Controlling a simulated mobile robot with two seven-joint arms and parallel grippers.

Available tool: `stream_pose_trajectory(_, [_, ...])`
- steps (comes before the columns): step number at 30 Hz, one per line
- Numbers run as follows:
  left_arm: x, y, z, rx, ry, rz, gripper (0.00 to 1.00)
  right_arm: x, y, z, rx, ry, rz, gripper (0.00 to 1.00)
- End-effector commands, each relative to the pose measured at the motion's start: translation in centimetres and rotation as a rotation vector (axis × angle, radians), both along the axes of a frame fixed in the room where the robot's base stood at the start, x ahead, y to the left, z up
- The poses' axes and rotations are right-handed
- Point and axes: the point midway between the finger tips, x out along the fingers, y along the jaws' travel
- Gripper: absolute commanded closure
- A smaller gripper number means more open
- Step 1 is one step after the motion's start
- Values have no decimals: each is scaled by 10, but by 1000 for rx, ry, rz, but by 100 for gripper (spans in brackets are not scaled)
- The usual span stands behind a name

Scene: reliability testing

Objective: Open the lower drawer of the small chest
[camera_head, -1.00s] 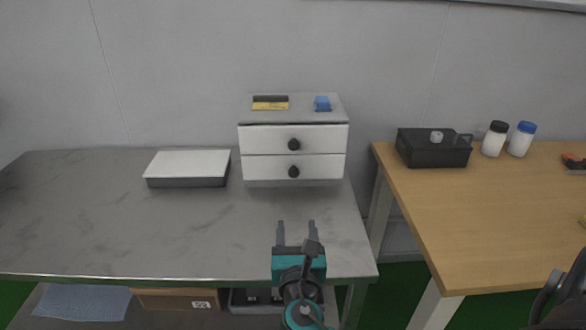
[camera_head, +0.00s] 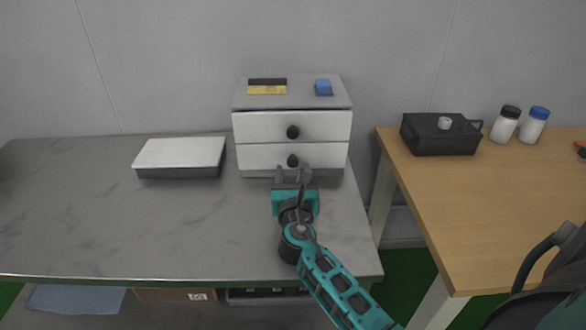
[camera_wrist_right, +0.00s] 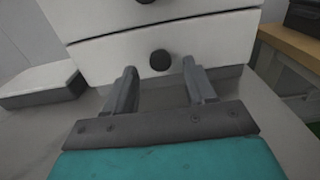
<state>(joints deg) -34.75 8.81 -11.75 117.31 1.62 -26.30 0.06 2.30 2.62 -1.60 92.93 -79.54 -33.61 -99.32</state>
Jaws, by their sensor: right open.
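The small chest (camera_head: 241,102) stands at the back of the grey table with two white drawers, both shut. The lower drawer (camera_head: 259,157) has a round dark knob (camera_head: 292,161). The knob also shows in the right wrist view (camera_wrist_right: 160,60). My right gripper (camera_head: 293,176) is open, just in front of the lower drawer. In the right wrist view its two fingers (camera_wrist_right: 161,88) point toward the drawer, one to each side of the knob in the picture. The knob looks slightly beyond the fingertips; contact cannot be told. My left gripper is not in view.
A yellow-and-black item (camera_head: 267,87) and a blue block (camera_head: 323,87) lie on the chest. A flat white-topped box (camera_head: 180,153) lies to the left. The wooden table (camera_head: 480,215) at right holds a black box (camera_head: 440,137) and two bottles.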

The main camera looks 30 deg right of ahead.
Motion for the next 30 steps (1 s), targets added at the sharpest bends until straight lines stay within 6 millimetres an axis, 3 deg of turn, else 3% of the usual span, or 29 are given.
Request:
stream_pose_trajectory(6, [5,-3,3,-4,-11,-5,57,21,-13,0,-1,-1,0,45])
stream_pose_trajectory(17, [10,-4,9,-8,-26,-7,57,24,-15,0,0,0,0,45])
stream_pose_trajectory(30, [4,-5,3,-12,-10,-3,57,24,-15,0,0,0,0,87])
